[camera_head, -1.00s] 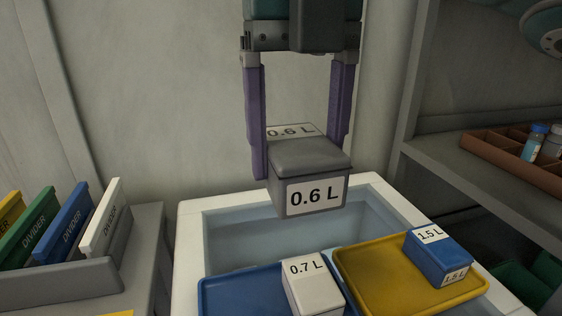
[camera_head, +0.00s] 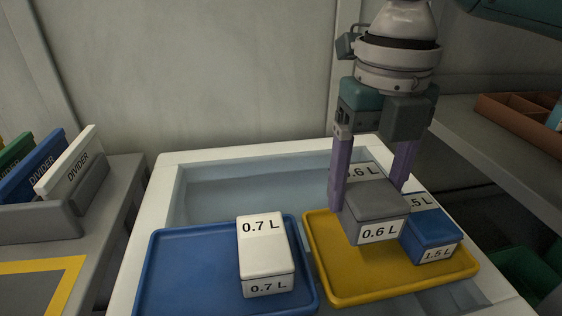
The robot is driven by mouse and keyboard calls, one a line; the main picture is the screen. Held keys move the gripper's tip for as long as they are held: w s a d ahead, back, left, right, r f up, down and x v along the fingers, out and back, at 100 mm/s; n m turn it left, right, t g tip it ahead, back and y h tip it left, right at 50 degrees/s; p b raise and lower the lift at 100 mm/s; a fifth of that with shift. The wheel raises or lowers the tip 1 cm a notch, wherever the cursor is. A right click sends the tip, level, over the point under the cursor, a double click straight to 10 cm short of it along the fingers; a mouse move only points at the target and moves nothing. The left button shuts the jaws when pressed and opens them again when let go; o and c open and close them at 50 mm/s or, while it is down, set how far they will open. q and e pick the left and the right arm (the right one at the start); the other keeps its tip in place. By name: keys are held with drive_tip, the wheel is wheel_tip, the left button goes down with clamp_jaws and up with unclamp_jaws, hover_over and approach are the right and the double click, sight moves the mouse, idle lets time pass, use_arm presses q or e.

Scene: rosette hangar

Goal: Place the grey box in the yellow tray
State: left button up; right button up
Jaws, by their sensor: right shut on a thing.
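The grey box (camera_head: 376,203), labelled 0.6 L, is between the purple fingers of my right gripper (camera_head: 370,188), which is shut on it. The box is over the back middle of the yellow tray (camera_head: 345,286); I cannot tell whether its underside touches the tray. A blue box (camera_head: 431,238), labelled 1.5 L, stands in the tray's right part, close beside the grey box and partly hidden by it. My left gripper is not in view.
A blue tray (camera_head: 190,270) lies left of the yellow tray and holds a white 0.7 L box (camera_head: 264,250). Both trays sit in a white-rimmed basin (camera_head: 170,180). Dividers (camera_head: 70,165) stand in a grey rack at left. A brown compartment tray (camera_head: 515,118) is on the right shelf.

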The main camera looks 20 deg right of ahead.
drive_tip(key=shift+f+b, duration=0.4)
drive_tip(key=shift+f, duration=2.85)
drive_tip(key=shift+f, duration=0.1)
